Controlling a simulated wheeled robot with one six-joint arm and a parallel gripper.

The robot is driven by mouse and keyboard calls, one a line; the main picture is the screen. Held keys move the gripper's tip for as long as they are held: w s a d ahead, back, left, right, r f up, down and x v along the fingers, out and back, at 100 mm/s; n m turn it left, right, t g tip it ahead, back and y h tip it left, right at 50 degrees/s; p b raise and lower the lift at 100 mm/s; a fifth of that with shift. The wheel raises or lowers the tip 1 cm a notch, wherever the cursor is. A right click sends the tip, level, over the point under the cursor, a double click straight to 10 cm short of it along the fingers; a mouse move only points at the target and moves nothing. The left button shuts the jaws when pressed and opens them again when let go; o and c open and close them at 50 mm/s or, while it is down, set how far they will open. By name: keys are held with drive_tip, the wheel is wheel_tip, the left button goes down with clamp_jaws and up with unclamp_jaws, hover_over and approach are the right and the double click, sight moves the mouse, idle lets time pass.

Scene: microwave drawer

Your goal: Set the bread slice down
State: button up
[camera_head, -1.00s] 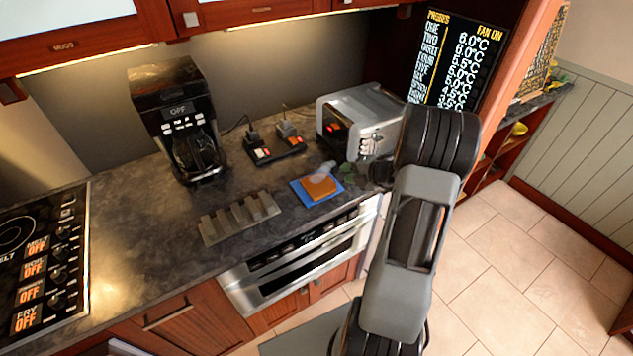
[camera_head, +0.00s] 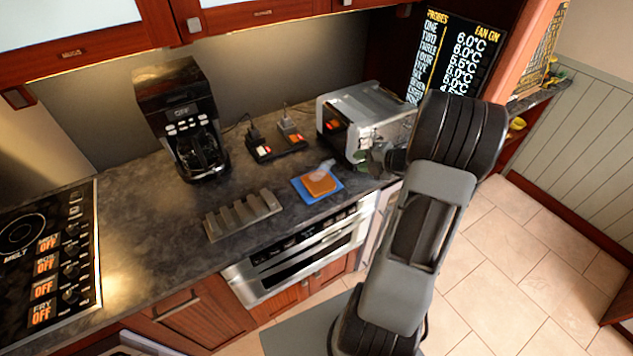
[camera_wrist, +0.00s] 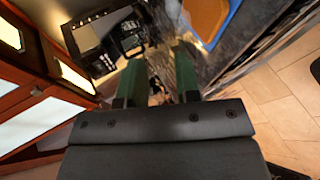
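The bread slice (camera_head: 320,183) lies flat on a blue board (camera_head: 334,191) on the dark counter. In the wrist view, part of the bread slice (camera_wrist: 207,17) and the blue board (camera_wrist: 229,17) show at the top edge. My gripper (camera_wrist: 159,60) has two green fingers set apart, with no object held between them. In the head view, my gripper (camera_head: 368,158) is mostly hidden behind my arm, beside the toaster and to the right of the bread, apart from it. A pale, hazy patch shows just above the bread; I cannot tell what it is.
A silver toaster (camera_head: 368,117) stands close behind my gripper. A coffee maker (camera_head: 181,120), a switch box (camera_head: 275,147) and a grey slotted rack (camera_head: 243,214) are also on the counter. The cooktop (camera_head: 45,250) is far left. Counter around the rack is clear.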

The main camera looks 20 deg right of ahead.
drive_tip(key=shift+s+d+r, duration=0.15)
drive_tip(key=shift+s+r, duration=0.1)
drive_tip(key=shift+r, duration=0.5)
drive_tip(key=s+a+f+n+g+b, duration=0.1)
drive_tip(key=s+a+n+g, duration=0.35)
drive_tip(key=n, duration=0.95)
drive_tip(key=s+a+f+n+g, duration=0.1)
drive_tip(key=s+a+n+g, duration=0.3)
drive_tip(key=n, duration=1)
drive_tip(key=s+a+r+n+t+h+b, duration=0.1)
drive_tip(key=s+a+r+n+h, duration=0.1)
drive_tip(key=a+n, duration=0.5)
drive_tip(key=s+a+r+n+t+h+b, duration=0.1)
drive_tip(key=a+r+n, duration=0.5)
drive_tip(key=n, duration=0.7)
drive_tip(key=s+a+h+b, duration=0.1)
drive_tip(key=s+h, duration=0.1)
drive_tip(key=s, duration=0.1)
drive_tip(key=shift+s+h, duration=0.3)
